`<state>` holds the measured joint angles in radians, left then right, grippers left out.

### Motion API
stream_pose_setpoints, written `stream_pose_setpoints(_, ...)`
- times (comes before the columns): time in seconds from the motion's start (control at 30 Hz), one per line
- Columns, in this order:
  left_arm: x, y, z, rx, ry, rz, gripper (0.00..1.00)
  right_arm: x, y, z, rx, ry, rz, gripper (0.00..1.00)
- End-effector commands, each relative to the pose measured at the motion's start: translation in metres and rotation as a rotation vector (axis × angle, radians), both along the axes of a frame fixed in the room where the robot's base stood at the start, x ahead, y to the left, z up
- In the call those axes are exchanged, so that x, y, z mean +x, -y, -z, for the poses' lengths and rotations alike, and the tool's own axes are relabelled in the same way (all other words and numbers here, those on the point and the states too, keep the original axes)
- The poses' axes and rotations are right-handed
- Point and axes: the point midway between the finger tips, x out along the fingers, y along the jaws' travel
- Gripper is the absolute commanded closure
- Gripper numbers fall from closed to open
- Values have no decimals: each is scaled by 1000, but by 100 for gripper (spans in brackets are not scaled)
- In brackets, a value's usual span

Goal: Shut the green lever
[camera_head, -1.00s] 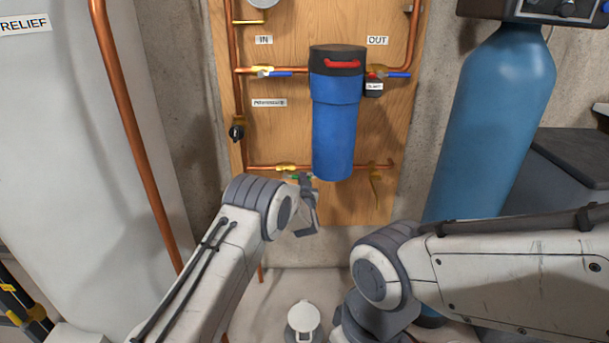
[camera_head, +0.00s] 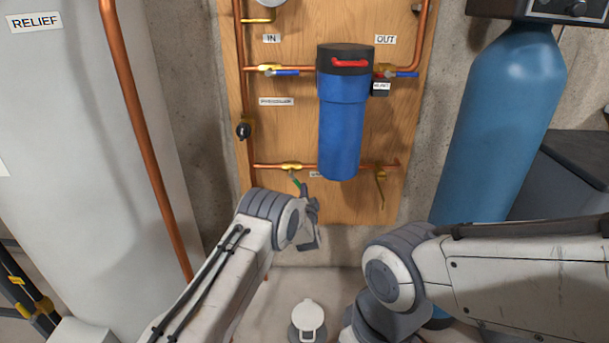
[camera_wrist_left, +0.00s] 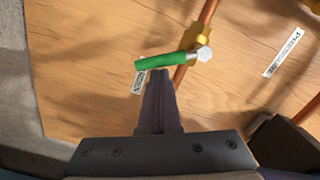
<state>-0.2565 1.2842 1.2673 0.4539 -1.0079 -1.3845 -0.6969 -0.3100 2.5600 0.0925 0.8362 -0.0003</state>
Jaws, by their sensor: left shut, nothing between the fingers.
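The green lever (camera_head: 296,182) is on a brass valve (camera_head: 291,167) in the low horizontal copper pipe, left of the blue filter housing. In the head view it slants down and right from the valve. In the left wrist view the green lever (camera_wrist_left: 160,61) runs left from its pale nut, across the line of the pipe. My left gripper (camera_head: 307,190) is shut and empty, at the lever's free end. In the wrist view its tips (camera_wrist_left: 158,76) are just below the lever; I cannot tell whether they touch. My right gripper is out of view; only its arm shows.
The blue filter housing (camera_head: 341,125) hangs right of the lever on the wooden board (camera_head: 285,130). Two blue-handled valves (camera_head: 284,72) sit above. A yellowish lever (camera_head: 380,190) hangs at the right end of the low pipe. A blue tank (camera_head: 497,120) stands right.

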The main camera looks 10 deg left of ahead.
Motion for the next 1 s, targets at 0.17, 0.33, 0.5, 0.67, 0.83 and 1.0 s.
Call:
stream_pose_setpoints(0.17,-1,-10,9,157,-18,-4,100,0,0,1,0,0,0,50)
stream_pose_setpoints(0.33,-1,-16,13,285,-27,-5,100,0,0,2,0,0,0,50)
stream_pose_setpoints(0.5,-2,-21,15,353,-32,-4,100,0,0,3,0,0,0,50)
stream_pose_setpoints(0.67,-2,-25,16,349,-32,-5,100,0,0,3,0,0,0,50)
stream_pose_setpoints(0.83,-2,-26,17,347,-31,-5,100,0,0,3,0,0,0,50)
stream_pose_setpoints(1.0,-2,-27,17,346,-31,-5,100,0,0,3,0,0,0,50)
